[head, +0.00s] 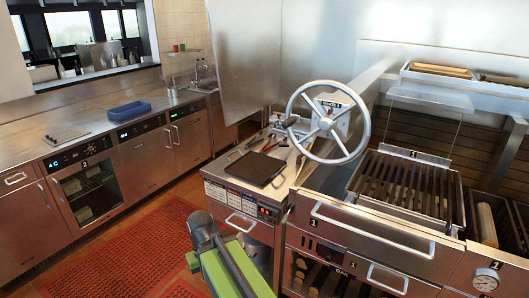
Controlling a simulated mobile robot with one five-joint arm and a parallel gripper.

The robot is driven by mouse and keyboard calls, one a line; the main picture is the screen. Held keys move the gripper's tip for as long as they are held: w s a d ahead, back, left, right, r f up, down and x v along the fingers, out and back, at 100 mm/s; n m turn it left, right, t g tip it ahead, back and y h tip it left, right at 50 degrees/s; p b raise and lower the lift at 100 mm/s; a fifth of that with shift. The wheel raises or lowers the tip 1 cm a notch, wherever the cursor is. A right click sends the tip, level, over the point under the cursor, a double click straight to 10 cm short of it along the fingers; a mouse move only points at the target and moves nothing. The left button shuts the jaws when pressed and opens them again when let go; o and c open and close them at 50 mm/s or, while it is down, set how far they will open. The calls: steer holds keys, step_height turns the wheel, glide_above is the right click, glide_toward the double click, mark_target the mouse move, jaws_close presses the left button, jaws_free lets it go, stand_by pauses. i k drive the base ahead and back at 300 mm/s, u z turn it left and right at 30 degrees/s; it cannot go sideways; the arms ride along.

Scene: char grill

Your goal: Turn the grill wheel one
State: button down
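The grill wheel (326,123) is a large silver spoked handwheel in the middle of the head view. It stands upright behind the front counter, with a small knob on the left of its rim. A plate with a black label (332,105), seemingly for grill 1, shows behind its spokes. Grill one (447,204), a slatted grate marked 1, sits to the right of the wheel and hangs from thin cables. Green and grey parts of my own body show at the bottom, well below the wheel. I cannot see my gripper's fingers, and nothing of mine touches the wheel.
A dark square board (255,169) lies on the counter left of the wheel. A blue tray (129,111) sits on the left counter (70,126). The red floor mat (130,250) between the counters is clear.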

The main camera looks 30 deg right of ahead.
mark_target(326, 122)
steer(key=u, duration=0.1)
steer(key=k, duration=0.45)
steer(key=u, duration=0.35)
steer(key=i, duration=1.35)
steer(key=z, duration=0.7)
steer(key=i, duration=0.6)
steer(key=u, duration=0.15)
steer(key=k, duration=0.4)
steer(key=z, duration=0.05)
